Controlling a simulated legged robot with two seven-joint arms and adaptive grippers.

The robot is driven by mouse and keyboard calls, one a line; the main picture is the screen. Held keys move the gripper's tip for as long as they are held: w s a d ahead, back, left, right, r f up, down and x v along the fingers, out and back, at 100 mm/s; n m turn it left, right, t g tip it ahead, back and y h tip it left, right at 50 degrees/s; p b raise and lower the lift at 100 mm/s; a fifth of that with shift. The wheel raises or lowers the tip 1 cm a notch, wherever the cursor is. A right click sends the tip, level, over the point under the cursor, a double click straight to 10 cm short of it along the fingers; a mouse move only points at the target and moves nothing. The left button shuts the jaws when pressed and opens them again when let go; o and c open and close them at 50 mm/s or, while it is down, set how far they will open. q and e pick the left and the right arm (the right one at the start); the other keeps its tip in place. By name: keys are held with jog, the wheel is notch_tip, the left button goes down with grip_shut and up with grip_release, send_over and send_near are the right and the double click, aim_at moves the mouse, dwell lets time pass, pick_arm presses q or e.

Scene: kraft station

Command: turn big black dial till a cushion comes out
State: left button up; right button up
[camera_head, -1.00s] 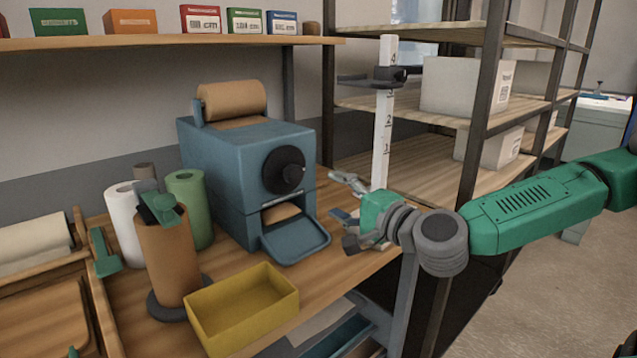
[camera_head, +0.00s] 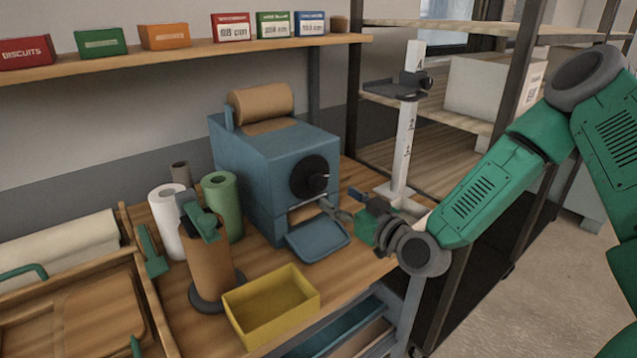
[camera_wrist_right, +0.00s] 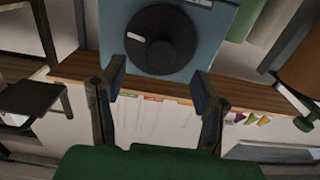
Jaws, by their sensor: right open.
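The big black dial (camera_head: 310,176) is on the front of the blue dispenser machine (camera_head: 265,160). It also shows in the right wrist view (camera_wrist_right: 160,40), just beyond my fingers. The tray looks empty. My right gripper (camera_head: 338,207) is open and empty, in front of and below the dial. In the right wrist view its two fingers (camera_wrist_right: 157,80) stand apart, with the dial between and ahead of them, not gripped. My left gripper is not in view.
A yellow bin (camera_head: 272,311) stands on the bench in front of the machine. Paper rolls (camera_head: 222,205) stand to its left. A white measuring post (camera_head: 405,150) stands right of the machine, close to my right arm. A shelf with small boxes (camera_head: 230,27) runs above.

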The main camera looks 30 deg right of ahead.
aim_at(322, 187)
jog(key=w, duration=0.7)
jog(key=shift+w+a, duration=0.4)
jog(key=c, duration=1.2)
